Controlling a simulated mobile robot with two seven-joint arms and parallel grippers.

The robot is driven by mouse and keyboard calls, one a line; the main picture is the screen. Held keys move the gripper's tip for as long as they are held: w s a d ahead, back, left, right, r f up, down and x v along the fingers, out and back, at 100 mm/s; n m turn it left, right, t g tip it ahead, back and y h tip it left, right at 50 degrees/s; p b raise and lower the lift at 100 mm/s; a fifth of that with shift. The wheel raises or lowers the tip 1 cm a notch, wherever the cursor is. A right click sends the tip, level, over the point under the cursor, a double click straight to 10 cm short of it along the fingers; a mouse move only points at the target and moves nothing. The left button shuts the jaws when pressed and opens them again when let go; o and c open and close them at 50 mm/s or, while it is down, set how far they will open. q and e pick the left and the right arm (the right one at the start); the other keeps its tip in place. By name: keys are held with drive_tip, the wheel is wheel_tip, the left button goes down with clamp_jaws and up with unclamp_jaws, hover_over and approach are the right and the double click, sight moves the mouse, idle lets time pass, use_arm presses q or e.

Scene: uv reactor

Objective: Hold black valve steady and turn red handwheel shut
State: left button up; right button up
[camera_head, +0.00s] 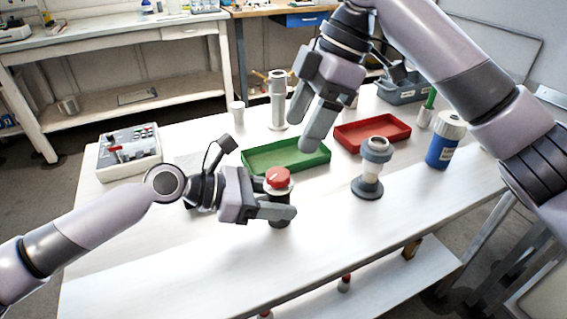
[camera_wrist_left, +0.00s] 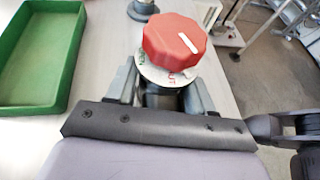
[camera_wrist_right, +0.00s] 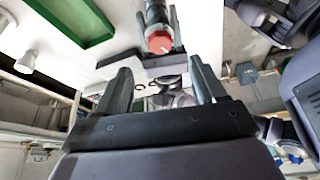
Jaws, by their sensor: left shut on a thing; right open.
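The black valve (camera_head: 279,216) stands upright on the white table, with a red handwheel (camera_head: 278,178) on top above a pale marked collar. In the left wrist view the red handwheel (camera_wrist_left: 174,42) has a white pointer line, and the collar (camera_wrist_left: 165,76) carries lettering. My left gripper (camera_head: 277,212) is shut on the black valve body from the left, below the handwheel. My right gripper (camera_head: 310,135) is open and empty, up above the table behind the valve. In the right wrist view the handwheel (camera_wrist_right: 160,43) shows beyond the open fingers, apart from them.
A green tray (camera_head: 287,157) lies just behind the valve, a red tray (camera_head: 372,133) behind right. A grey-white fitting (camera_head: 371,170) stands right, with a blue bottle (camera_head: 441,148) farther right. A control box (camera_head: 129,152) sits at left. The front of the table is clear.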

sight(280, 173)
drive_tip(key=x, duration=0.8)
drive_tip(key=shift+a+f, duration=0.15)
drive_tip(key=shift+f, duration=0.15)
drive_tip(key=c, duration=1.1)
drive_tip(key=shift+o, duration=0.2)
